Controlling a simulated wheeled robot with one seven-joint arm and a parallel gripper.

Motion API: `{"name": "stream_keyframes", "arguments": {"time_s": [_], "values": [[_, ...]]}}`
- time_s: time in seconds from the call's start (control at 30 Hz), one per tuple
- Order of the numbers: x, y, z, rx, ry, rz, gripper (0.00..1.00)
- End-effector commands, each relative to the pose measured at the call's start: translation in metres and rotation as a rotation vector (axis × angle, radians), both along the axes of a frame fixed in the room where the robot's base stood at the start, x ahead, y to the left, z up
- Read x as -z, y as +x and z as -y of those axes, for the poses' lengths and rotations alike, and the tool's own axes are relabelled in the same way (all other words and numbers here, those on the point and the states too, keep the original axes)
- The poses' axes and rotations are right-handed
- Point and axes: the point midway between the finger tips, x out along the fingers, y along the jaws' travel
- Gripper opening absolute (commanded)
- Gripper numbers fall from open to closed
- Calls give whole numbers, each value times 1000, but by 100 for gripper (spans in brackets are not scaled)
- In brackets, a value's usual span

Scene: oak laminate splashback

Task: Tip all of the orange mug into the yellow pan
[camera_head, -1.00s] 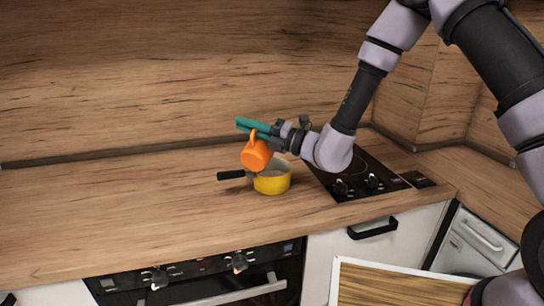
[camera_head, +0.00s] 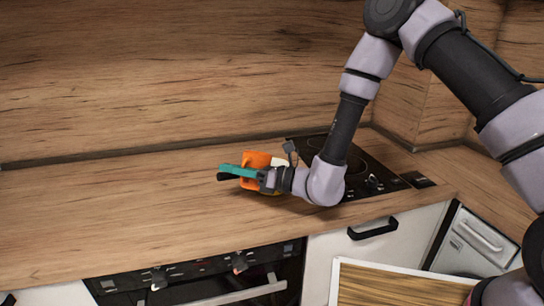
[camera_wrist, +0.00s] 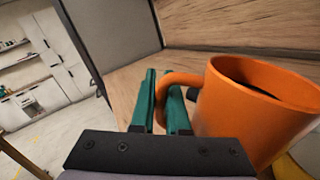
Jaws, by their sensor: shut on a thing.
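The orange mug (camera_head: 257,158) is held by its handle between the teal fingers of my gripper (camera_head: 238,172). In the wrist view the mug (camera_wrist: 250,120) stands to the right of my gripper (camera_wrist: 167,105), its handle between the fingers. Its rim is up, leaning somewhat, and a dark patch shows inside; what that is I cannot tell. The yellow pan is mostly hidden behind my gripper and the mug in the head view; its pale inside (camera_head: 281,161) shows beside the mug. A yellow edge of the pan (camera_wrist: 292,168) shows below the mug in the wrist view.
A black hob (camera_head: 385,178) with knobs lies to the right of the pan. The wooden worktop (camera_head: 120,200) to the left is clear. A wooden splashback (camera_head: 150,80) rises behind. An oven (camera_head: 210,285) and drawers are below the front edge.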

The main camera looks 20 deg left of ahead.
Motion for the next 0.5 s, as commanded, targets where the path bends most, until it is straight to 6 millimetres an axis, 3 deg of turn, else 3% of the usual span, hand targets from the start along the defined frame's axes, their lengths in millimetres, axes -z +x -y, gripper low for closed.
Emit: {"name": "stream_keyframes", "arguments": {"time_s": [0.5], "values": [[49, -31, -5, -1, -50, 355, 0]]}}
